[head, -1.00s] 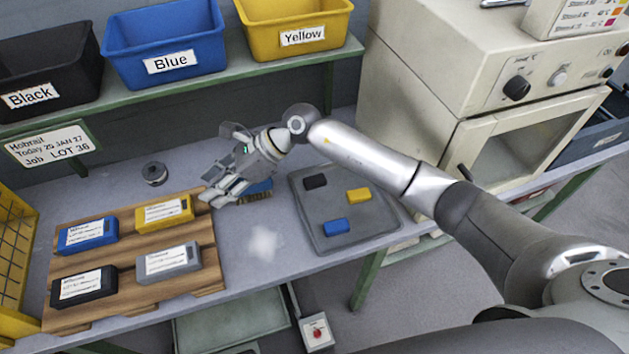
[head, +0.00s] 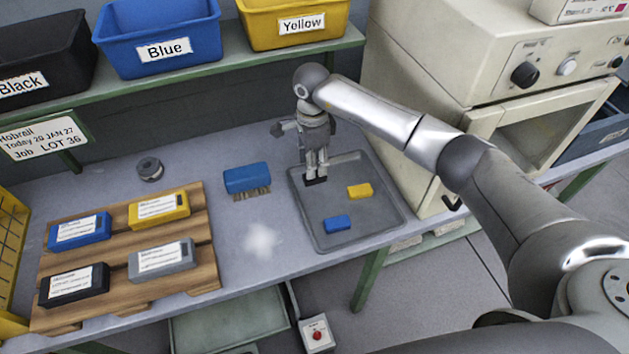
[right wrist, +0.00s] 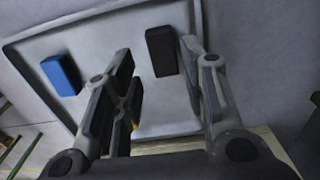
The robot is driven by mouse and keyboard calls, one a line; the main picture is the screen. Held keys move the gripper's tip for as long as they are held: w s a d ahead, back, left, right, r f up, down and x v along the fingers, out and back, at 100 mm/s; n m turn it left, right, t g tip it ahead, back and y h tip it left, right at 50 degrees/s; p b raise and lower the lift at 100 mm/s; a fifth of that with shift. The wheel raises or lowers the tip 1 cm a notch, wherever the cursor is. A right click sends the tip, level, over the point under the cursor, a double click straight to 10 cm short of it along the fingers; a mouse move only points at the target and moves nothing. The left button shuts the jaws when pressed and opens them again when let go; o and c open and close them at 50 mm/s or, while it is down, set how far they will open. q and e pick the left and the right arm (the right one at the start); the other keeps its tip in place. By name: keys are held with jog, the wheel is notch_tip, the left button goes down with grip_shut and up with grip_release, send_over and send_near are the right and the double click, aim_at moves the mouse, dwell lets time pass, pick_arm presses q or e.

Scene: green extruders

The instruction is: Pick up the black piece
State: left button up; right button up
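The black piece (head: 315,182) lies on the grey tray, near its back left corner. My right gripper (head: 316,170) points down right above it and partly covers it in the head view. In the right wrist view the black piece (right wrist: 161,51) shows between the two spread fingers (right wrist: 157,60), near their tips, with a gap on both sides. The right gripper is open and holds nothing. How high the fingertips are over the tray is hard to tell. My left gripper is not in view.
The tray (head: 375,228) also holds a yellow piece (head: 359,191) and a blue piece (head: 337,222). A blue brush (head: 247,178) lies left of it. A wooden pallet (head: 120,235) carries labelled blocks. An oven (head: 480,110) stands right; bins line the back shelf.

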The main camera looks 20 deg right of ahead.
jog(key=f+b, duration=0.1)
jog(key=f, duration=0.2)
jog(key=f+b, duration=0.1)
jog(key=f, duration=0.1)
jog(key=shift+w+d+b, duration=0.15)
jog(key=shift+d+b, duration=0.1)
jog(key=shift+b, duration=0.1)
jog(key=shift+c, duration=0.3)
jog(key=c, duration=0.7)
